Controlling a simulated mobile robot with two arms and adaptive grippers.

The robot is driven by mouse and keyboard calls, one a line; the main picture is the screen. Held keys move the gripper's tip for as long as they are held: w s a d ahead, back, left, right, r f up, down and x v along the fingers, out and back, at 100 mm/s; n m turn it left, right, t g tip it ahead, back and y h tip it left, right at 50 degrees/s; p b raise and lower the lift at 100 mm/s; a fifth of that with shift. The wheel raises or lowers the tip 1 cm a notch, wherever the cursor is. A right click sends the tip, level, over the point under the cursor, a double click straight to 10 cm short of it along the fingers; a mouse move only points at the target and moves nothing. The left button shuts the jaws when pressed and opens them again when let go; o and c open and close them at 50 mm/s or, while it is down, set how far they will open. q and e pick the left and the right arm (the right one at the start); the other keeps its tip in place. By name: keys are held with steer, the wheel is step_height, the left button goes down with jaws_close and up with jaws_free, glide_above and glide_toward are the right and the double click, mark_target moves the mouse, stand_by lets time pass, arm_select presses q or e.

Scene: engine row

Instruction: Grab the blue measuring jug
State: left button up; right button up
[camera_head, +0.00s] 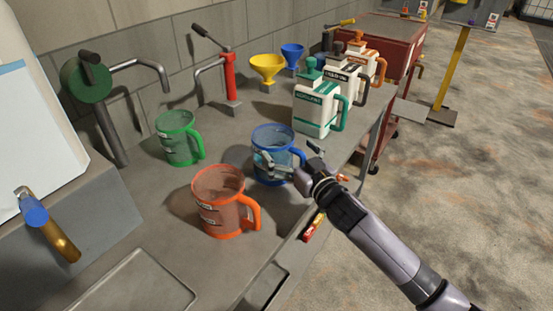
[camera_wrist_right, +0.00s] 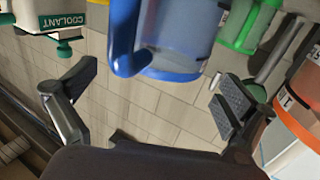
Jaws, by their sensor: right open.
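The blue measuring jug (camera_head: 272,138) stands upright on the grey bench, with its handle toward the right. My right gripper (camera_head: 290,160) is at the jug's near right side, partly in front of it and its handle. In the right wrist view the jug (camera_wrist_right: 180,35) shows upside down at the top, ahead of and roughly between the spread fingers of my right gripper (camera_wrist_right: 155,95). The fingers are open with nothing held. Whether a finger touches the jug, I cannot tell. My left gripper is not in view.
An orange jug (camera_head: 222,205) stands close at the near left, and a green jug (camera_head: 178,138) at the far left. A white coolant container (camera_head: 315,108) stands behind, right. A red hand pump (camera_head: 230,80) and yellow funnel (camera_head: 267,66) are at the back. The bench edge is close on the right.

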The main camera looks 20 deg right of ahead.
steer(key=p+x, duration=0.1)
steer(key=x, duration=0.4)
steer(key=shift+a+r, duration=0.15)
steer(key=shift+s, duration=0.1)
steer(key=c, duration=1.6)
steer(key=shift+r, duration=0.15)
steer(key=shift+c, duration=0.8)
steer(key=shift+r, duration=0.1)
